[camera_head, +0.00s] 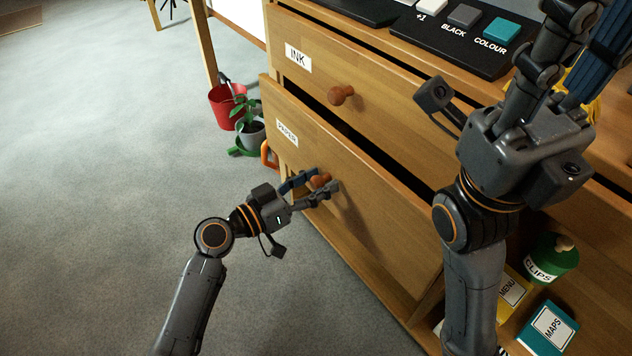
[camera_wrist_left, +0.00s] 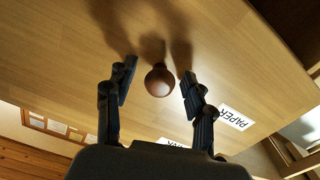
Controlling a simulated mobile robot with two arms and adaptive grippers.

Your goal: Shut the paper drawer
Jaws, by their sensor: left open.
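The paper drawer (camera_head: 370,210) is a wooden front with a PAPER label and a round brown knob (camera_head: 320,181). It stands out from the cabinet, with a dark gap along its top edge. My left gripper (camera_head: 327,179) is at this knob, its fingers on either side. In the left wrist view, the knob (camera_wrist_left: 159,81) sits between the open fingers (camera_wrist_left: 158,70), with visible space on both sides. The PAPER label (camera_wrist_left: 236,117) shows there too. My right gripper (camera_head: 572,55) is raised at the upper right, its fingertips unclear near the picture's top.
The ink drawer (camera_head: 385,109) above has its own knob (camera_head: 341,95). A button panel (camera_head: 460,38) lies on top. A green CLIPS jar (camera_head: 552,262) and MAPS box (camera_head: 547,329) are at right.

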